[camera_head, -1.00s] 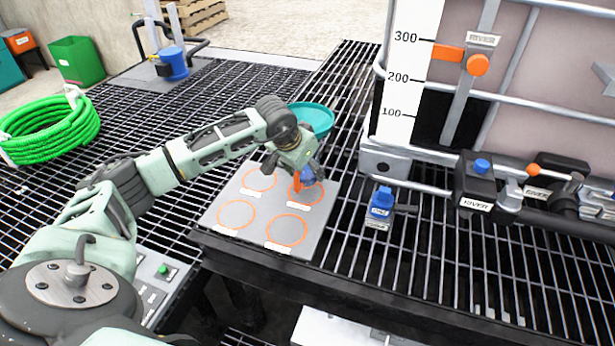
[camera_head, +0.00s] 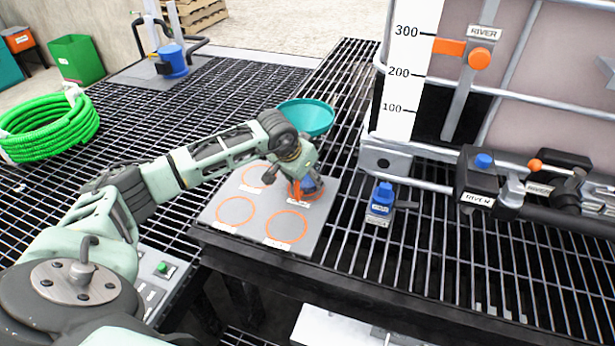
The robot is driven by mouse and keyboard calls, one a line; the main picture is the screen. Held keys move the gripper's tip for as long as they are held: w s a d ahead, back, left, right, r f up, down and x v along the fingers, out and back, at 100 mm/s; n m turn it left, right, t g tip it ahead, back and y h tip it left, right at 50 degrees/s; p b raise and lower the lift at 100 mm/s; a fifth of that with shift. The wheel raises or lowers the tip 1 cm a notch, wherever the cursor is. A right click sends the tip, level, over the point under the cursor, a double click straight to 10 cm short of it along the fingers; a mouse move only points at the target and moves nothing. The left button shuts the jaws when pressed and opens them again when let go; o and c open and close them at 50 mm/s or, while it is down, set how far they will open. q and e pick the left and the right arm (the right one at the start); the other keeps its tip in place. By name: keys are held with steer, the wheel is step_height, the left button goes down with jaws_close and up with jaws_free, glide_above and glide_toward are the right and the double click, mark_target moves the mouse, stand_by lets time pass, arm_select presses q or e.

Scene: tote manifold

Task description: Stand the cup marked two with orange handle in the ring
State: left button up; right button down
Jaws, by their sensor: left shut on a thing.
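My left gripper (camera_head: 301,180) is shut on a small blue cup (camera_head: 316,188) with an orange handle (camera_head: 296,191). The gripper hides much of the cup, and its mark cannot be read. The cup is over or in the back right orange ring on a grey plate (camera_head: 262,207). I cannot tell whether its base touches the plate. Other orange rings on the plate, at the front left (camera_head: 236,226) and front right (camera_head: 287,241), are empty. My right gripper is not in view.
A teal bowl or funnel (camera_head: 306,117) stands behind the plate. A blue-topped fitting (camera_head: 382,196) stands to its right on the black grating. A caged tank with valves (camera_head: 480,186) fills the right. A green hose coil (camera_head: 48,130) lies at the left.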

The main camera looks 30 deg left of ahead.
arm_select(q)
steer(key=o, duration=1.4)
steer(key=shift+r+p, duration=0.35)
steer(key=shift+p, duration=0.05)
steer(key=shift+r+p, duration=0.5)
steer(key=shift+p, duration=0.1)
steer(key=b+v, duration=0.2)
steer(key=v, duration=0.9)
steer(key=shift+s+r, duration=0.2)
